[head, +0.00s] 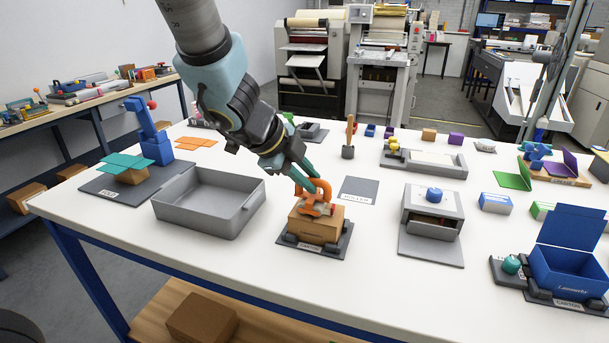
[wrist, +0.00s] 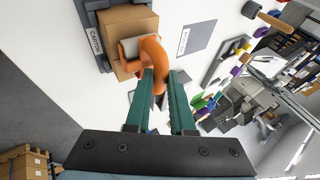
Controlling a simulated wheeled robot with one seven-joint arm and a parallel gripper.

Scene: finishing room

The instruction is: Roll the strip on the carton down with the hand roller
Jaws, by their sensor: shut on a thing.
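The brown carton (head: 322,229) sits in a dark holder (head: 288,241) near the table's front edge. It also shows in the wrist view (wrist: 120,26), beside a "CARTON" label. The orange hand roller (head: 324,188) is at the carton's top. My gripper (head: 305,182) is shut on the roller, and its green fingers clasp the orange part in the wrist view (wrist: 153,53). The roller's pale drum (wrist: 129,47) appears at the carton's upper edge; I cannot tell whether it touches. I cannot make out the strip clearly, as roller and fingers cover much of the top.
A grey mat labelled "ROLLER" (head: 359,188) lies empty behind the carton. A grey open tray (head: 207,227) stands left, a grey box-like device (head: 431,217) right. A wooden-handled tool (head: 349,137) stands upright behind. White table is clear in front of the device.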

